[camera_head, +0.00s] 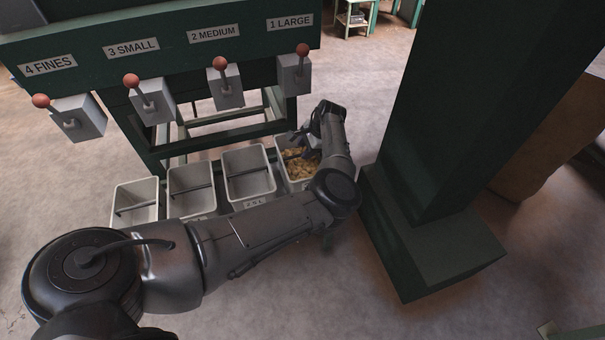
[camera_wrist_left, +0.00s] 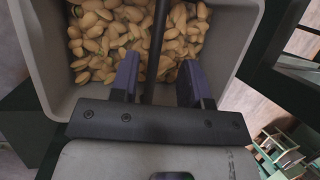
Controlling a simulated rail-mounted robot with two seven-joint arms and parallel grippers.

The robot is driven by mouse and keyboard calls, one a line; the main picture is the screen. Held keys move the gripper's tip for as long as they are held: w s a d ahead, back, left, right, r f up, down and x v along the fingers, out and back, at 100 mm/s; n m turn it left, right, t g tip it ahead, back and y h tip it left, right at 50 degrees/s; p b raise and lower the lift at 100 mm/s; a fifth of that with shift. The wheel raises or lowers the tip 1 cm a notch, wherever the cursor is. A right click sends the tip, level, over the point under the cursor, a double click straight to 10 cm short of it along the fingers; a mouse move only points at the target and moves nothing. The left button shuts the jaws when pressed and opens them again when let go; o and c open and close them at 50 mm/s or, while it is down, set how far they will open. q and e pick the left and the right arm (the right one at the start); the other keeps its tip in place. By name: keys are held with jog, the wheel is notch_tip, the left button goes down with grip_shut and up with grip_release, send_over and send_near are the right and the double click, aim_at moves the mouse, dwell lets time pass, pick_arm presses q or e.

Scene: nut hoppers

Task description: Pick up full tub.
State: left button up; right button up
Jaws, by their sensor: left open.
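The full tub (camera_head: 282,163) is a light grey tub of nuts standing at the right end of a row of tubs, below the "1 LARGE" outlet. In the left wrist view its grey wall (camera_wrist_left: 235,30) frames the pistachio-like nuts (camera_wrist_left: 105,35), and a dark handle bar (camera_wrist_left: 158,38) crosses over them. My left gripper (camera_head: 299,150) is over this tub. In the left wrist view its two fingers (camera_wrist_left: 160,82) are open, one on each side of the bar, with gaps visible. My wrist partly hides the tub in the head view. My right gripper is not in view.
Three tubs without visible nuts, a first (camera_head: 248,173), a second (camera_head: 192,190) and a third (camera_head: 136,203), stand to the left. The green hopper frame (camera_head: 180,40) with levers rises behind. A thick green post (camera_head: 460,110) stands close on the right. Open floor lies in front.

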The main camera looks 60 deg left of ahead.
pick_arm(q)
jog(key=b+x, duration=0.1)
jog(key=x, duration=0.1)
jog(key=d+b+x, duration=0.1)
jog(key=b+x, duration=0.1)
jog(key=shift+a+f, duration=0.1)
jog(key=shift+f, duration=0.2)
jog(key=shift+s+a+f, duration=0.15)
jog(key=shift+a+f, duration=0.05)
jog(key=shift+f, duration=0.05)
jog(key=shift+f, duration=0.1)
grip_shut()
dwell(0.4)
dwell(1.0)
